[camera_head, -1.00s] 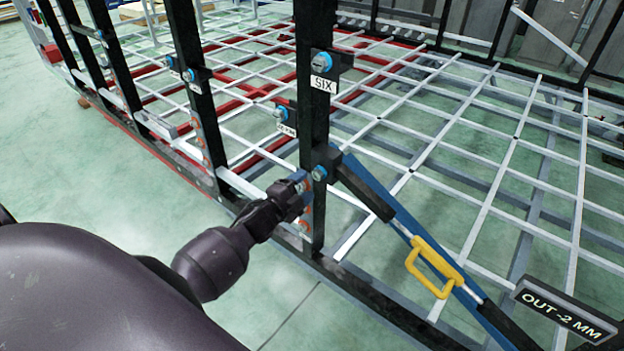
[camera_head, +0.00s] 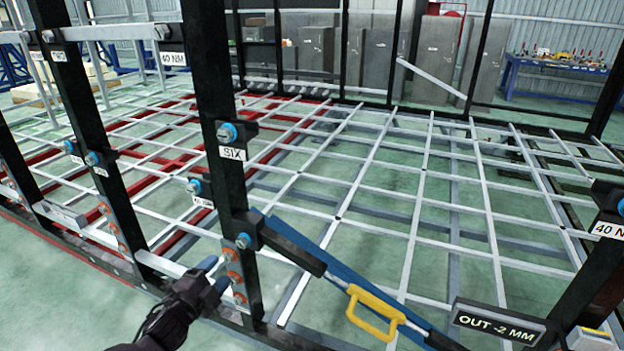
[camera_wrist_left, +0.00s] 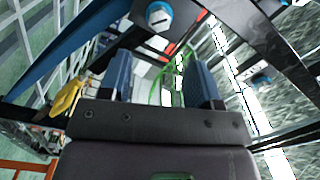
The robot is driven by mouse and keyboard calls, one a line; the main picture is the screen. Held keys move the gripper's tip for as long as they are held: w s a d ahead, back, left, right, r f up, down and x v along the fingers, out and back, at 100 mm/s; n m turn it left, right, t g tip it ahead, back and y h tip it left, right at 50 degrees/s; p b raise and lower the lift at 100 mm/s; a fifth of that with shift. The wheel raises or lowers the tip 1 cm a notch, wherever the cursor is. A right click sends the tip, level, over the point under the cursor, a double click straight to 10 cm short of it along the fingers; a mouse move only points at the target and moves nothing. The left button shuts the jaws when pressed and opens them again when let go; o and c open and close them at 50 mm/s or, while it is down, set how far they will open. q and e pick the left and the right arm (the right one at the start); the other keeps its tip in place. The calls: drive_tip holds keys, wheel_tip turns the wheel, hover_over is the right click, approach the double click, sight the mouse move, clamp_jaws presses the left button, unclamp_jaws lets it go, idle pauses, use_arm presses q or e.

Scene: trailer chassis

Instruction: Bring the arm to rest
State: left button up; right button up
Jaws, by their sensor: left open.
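My left gripper (camera_head: 212,279) comes in from the lower left in the head view, close to the black post labelled "SIX" (camera_head: 226,122). Its blue fingertips are near a column of orange-brown bolts (camera_head: 236,277) low on that post; I cannot tell whether they touch it. In the left wrist view the two blue fingers (camera_wrist_left: 160,85) stand apart with nothing gripped between them. A blue-headed bolt (camera_wrist_left: 160,16) shows above the fingers in that view. My right gripper is in neither view.
A blue strap with a yellow handle (camera_head: 376,312) slants down right from the post. A sign "OUT -2 MM" (camera_head: 497,324) stands lower right. The white grid of the chassis (camera_head: 410,225) spreads behind. Grey cabinets (camera_head: 430,60) and a blue workbench (camera_head: 555,75) stand at the back.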

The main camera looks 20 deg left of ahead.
use_arm(q)
drive_tip(key=s+d+f+n+g, duration=0.2)
drive_tip(key=s+d+f+n, duration=0.1)
drive_tip(key=s, duration=0.3)
drive_tip(key=s+d+f+n+g+y, duration=0.1)
drive_tip(key=s+d+f+n+g, duration=0.1)
drive_tip(key=s+d+f+n, duration=0.2)
drive_tip(key=s+d+f+n+g, duration=0.2)
drive_tip(key=s+d+f+n, duration=0.1)
drive_tip(key=s+n, duration=0.4)
drive_tip(key=shift+s+d+f+y, duration=0.4)
drive_tip(key=shift+s+d, duration=0.15)
drive_tip(key=shift+s, duration=0.45)
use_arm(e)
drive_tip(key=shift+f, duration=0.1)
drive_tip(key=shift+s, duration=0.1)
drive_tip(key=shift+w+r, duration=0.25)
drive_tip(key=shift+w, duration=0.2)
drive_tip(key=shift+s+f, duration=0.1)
